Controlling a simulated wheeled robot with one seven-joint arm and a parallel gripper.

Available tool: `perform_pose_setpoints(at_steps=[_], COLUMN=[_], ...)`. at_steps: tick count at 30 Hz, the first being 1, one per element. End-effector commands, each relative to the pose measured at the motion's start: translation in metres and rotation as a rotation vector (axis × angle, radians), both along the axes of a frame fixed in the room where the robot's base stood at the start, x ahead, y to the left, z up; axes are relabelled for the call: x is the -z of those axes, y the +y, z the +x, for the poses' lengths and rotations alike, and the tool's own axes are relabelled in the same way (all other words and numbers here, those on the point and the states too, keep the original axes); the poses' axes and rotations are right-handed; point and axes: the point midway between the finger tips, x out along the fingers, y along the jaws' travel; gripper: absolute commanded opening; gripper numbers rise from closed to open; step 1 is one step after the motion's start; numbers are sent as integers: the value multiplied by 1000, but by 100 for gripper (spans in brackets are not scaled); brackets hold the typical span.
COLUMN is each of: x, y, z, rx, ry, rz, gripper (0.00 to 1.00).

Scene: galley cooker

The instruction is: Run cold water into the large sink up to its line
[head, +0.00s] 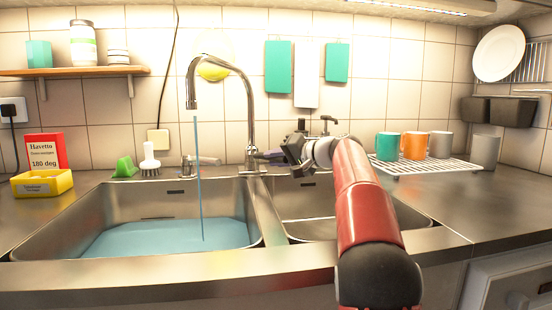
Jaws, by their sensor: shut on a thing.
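The large sink (95,215) is the left basin. Blue water (165,237) covers its floor. The tall curved tap (249,110) stands behind the divider, its spout over the large sink. A thin blue stream (199,185) falls from the spout into the water. My gripper (272,156) is at the right of the tap's base, shut on what looks like the tap's lever (259,155). The fingertips are small and partly hidden, so the exact grip is unclear. I cannot make out the fill line on the sink wall.
A smaller sink (300,226) lies right of the divider, partly behind my arm. A white brush (149,160), a green holder (125,167) and a yellow box (42,185) stand left. Mugs (414,146) stand on a rack (430,166) at right. The front right counter is clear.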

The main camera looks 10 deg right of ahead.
Motion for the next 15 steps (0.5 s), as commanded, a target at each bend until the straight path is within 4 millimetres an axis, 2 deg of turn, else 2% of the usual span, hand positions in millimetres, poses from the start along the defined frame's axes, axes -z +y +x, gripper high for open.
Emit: perform_pose_setpoints(at_steps=[3,4,8,15], x=[2,2,1,1], y=[1,1,0,0], z=[0,0,0,0], rx=[-1,-1,-1,0], ry=[3,3,2,1], rz=[-1,-1,0,-1], gripper=[0,23,40,41])
